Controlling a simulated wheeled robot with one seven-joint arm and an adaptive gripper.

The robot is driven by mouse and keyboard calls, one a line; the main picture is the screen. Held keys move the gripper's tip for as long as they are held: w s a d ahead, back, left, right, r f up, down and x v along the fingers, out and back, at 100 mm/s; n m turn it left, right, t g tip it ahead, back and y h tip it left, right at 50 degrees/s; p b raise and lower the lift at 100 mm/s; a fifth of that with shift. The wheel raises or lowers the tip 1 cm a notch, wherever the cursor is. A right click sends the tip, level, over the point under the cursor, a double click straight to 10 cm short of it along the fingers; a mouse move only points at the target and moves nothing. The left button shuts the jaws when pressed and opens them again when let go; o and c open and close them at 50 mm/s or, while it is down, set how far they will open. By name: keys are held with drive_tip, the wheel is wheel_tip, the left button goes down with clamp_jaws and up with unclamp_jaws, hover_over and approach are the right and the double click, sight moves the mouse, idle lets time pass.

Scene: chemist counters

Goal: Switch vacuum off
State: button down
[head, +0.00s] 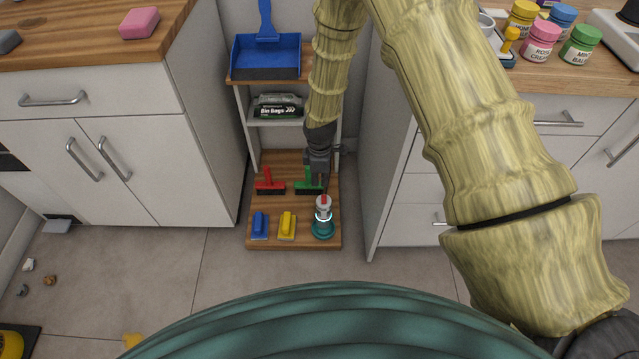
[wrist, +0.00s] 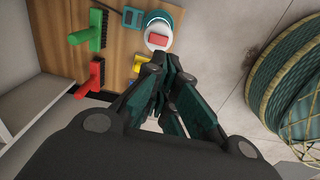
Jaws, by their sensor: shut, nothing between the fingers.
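The vacuum (head: 323,215) is a small upright white and teal device with a round teal base and a red switch (head: 324,200) on top. It stands at the front right of a low wooden board. In the wrist view the vacuum (wrist: 152,43) shows from above, with the red switch (wrist: 158,39) on its white top. My gripper (head: 321,182) is shut and empty, pointing down just behind the vacuum's top. In the wrist view its fingertips (wrist: 168,58) are beside the white top; I cannot tell if they touch it.
A blue brush (head: 260,225), a yellow brush (head: 287,226), a red brush (head: 269,184) and a green brush (head: 307,182) share the board (head: 295,243). A shelf with bin bags (head: 278,106) and a blue dustpan (head: 266,55) stands behind. Cabinets flank both sides.

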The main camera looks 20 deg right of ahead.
drive_tip(key=shift+s+r+p, duration=0.15)
drive_tip(key=shift+r+p, duration=0.05)
drive_tip(key=shift+r, duration=0.95)
drive_tip(key=shift+s+r+p, duration=0.15)
drive_tip(key=shift+r, duration=0.95)
drive_tip(key=shift+f, duration=0.1)
